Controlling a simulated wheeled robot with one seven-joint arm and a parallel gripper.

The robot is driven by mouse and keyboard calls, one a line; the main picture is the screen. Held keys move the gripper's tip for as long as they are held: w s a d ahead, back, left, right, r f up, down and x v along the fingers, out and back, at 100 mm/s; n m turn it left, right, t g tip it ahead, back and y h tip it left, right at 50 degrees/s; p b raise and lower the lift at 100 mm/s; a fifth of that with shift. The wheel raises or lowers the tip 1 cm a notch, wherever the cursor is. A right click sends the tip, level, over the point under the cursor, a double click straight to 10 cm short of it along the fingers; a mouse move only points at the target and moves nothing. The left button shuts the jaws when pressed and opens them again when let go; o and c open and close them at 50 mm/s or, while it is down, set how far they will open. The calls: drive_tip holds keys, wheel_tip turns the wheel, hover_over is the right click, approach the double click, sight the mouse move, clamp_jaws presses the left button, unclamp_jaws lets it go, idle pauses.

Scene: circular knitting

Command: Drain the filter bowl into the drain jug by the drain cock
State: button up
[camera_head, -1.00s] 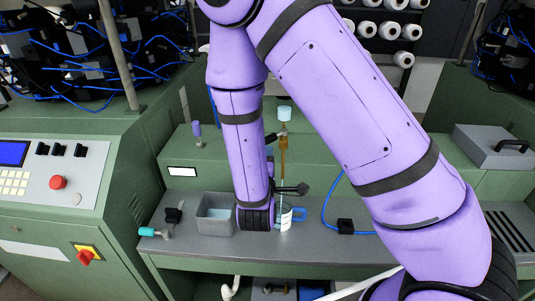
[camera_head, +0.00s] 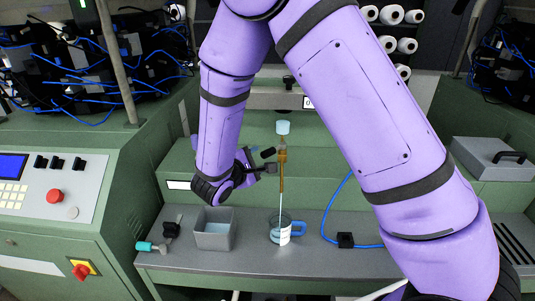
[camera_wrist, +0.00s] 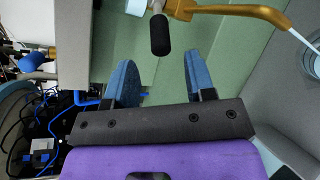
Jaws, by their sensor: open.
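The filter unit has a pale blue cap (camera_head: 283,127) over a small bowl (camera_head: 282,143), with a brass drain pipe (camera_head: 282,172) below. A thin pale line runs from the pipe down into the drain jug (camera_head: 281,232); I cannot tell whether it is liquid or a tube. The clear jug has a blue handle and stands upright on the bench. The drain cock's black lever grip (camera_wrist: 160,35) shows in the wrist view, just beyond my open gripper (camera_wrist: 158,75). Nothing is between the blue fingers. In the head view my gripper (camera_head: 257,166) is left of the pipe.
A grey open bin (camera_head: 214,240) stands left of the jug. A teal-ended fitting (camera_head: 150,246) lies farther left. A blue cable with a black block (camera_head: 345,240) lies to the right. A grey lidded box (camera_head: 492,157) is at the far right.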

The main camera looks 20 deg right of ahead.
sight(264, 155)
drive_tip(key=x, duration=0.7)
drive_tip(key=shift+c, duration=0.3)
drive_tip(key=shift+s, duration=0.1)
clamp_jaws()
